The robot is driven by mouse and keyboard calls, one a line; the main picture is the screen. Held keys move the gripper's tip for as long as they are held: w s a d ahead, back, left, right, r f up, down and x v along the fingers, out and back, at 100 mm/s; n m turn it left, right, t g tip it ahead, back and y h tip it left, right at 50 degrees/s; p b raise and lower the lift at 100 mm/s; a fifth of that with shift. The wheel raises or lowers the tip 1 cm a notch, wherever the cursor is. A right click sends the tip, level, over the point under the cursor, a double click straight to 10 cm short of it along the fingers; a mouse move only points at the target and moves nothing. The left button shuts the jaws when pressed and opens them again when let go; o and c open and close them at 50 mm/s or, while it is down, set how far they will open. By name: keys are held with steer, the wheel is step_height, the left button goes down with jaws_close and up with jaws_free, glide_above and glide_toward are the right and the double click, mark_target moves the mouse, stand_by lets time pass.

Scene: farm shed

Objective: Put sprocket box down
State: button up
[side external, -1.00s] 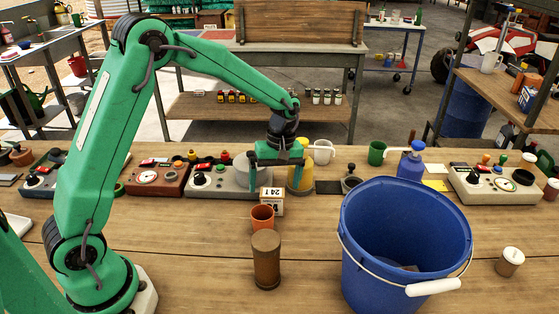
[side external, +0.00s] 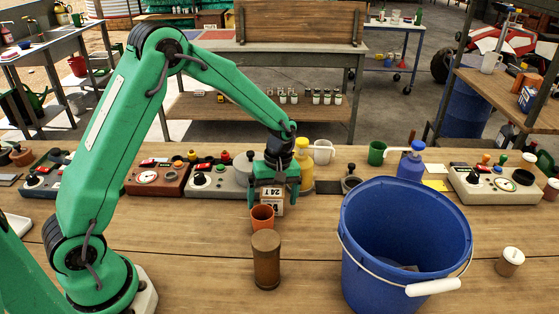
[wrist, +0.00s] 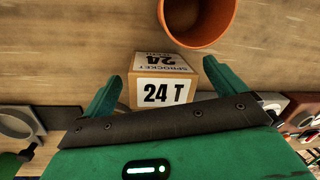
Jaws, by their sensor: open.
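The sprocket box (side external: 272,202) is a small white and brown carton, marked "24 T" and "SPROCKET" in the wrist view (wrist: 164,92). It stands on the wooden bench just behind an orange cup. My gripper (side external: 272,196) is open and low, with one finger on each side of the box. In the wrist view my gripper (wrist: 160,88) shows the box between its spread fingers, with a gap at the left finger. The right finger is close to the box; I cannot tell if it touches. The palm hides the near part of the box.
The orange cup (side external: 262,216) is close in front of the box, with a brown cylinder (side external: 266,262) nearer. A large blue bucket (side external: 395,255) stands to the right. A yellow bottle (side external: 304,168) and a control panel (side external: 213,181) stand behind. Bare bench lies front left.

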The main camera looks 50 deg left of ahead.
mark_target(273, 192)
steer(key=c, duration=1.5)
steer(key=shift+r, duration=0.1)
step_height(273, 192, up, 10)
steer(key=shift+f, duration=0.1)
stand_by(0.3)
steer(key=r, duration=0.3)
steer(key=r+m, duration=0.1)
steer(key=r, duration=0.2)
steer(key=w+r+m, duration=0.1)
steer(key=r, duration=0.3)
steer(key=shift+a+r, duration=0.1)
steer(key=shift+a, duration=0.1)
